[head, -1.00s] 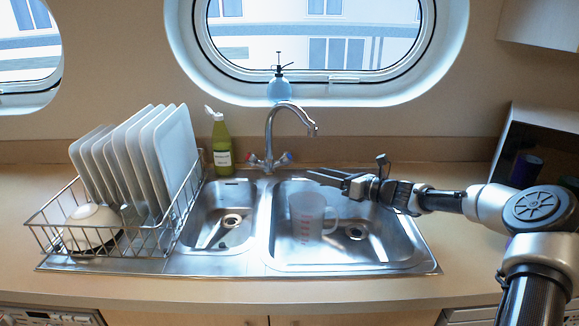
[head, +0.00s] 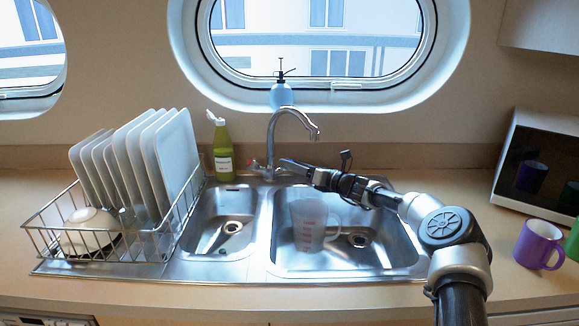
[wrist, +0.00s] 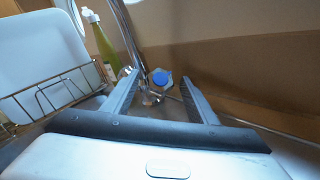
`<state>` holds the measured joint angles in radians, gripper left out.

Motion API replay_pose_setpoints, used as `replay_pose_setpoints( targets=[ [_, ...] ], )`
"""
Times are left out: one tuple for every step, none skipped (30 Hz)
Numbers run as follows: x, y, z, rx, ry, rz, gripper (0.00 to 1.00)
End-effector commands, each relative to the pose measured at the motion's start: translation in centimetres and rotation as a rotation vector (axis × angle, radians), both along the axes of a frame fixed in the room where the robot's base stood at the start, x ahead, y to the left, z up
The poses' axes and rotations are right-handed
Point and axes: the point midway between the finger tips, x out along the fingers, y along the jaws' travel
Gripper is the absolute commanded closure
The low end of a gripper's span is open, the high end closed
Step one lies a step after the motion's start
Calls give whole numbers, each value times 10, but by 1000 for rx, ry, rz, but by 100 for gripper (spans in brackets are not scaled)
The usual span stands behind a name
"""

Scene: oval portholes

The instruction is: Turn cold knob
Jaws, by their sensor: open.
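The cold knob (wrist: 161,77) has a blue cap and shows in the wrist view at the base of the faucet. The chrome faucet (head: 271,135) stands behind the sink with its spout arching to the right. A red-marked knob (head: 254,164) is on its left side in the head view. My gripper (wrist: 160,84) is open, and the cold knob appears between its two fingers in the wrist view. I cannot tell whether they touch it. In the head view my gripper (head: 284,163) reaches from the right to the faucet base and hides the cold knob.
A measuring jug (head: 308,225) stands in the right sink basin, below my arm. A green bottle (head: 222,150) stands left of the faucet, and a dish rack (head: 150,240) with plates is further left. A purple mug (head: 538,244) is on the right counter.

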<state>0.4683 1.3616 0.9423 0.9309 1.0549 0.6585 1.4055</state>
Motion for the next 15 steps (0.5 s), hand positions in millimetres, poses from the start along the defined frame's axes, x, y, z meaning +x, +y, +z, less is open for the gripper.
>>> replay_pose_setpoints(
  targets=[
    [5,6,-1,0,-2,1,47],
    [7,8,-1,-1,-2,0,47],
    [9,11,-1,-1,-2,1,47],
    [11,13,-1,-1,-2,0,47],
    [12,14,-1,-1,-1,0,47],
    [13,15,-1,-1,0,0,47],
    [14,16,-1,-1,0,0,47],
    [14,17,0,-1,0,0,47],
    [15,17,0,-1,-1,0,47],
    [15,17,0,-1,-1,0,47],
    [15,17,0,-1,-1,0,47],
    [15,17,0,-1,-1,0,47],
    [15,17,0,-1,-1,0,47],
    [15,17,0,-1,-1,0,47],
    [15,17,0,-1,-1,0,47]
  ],
)
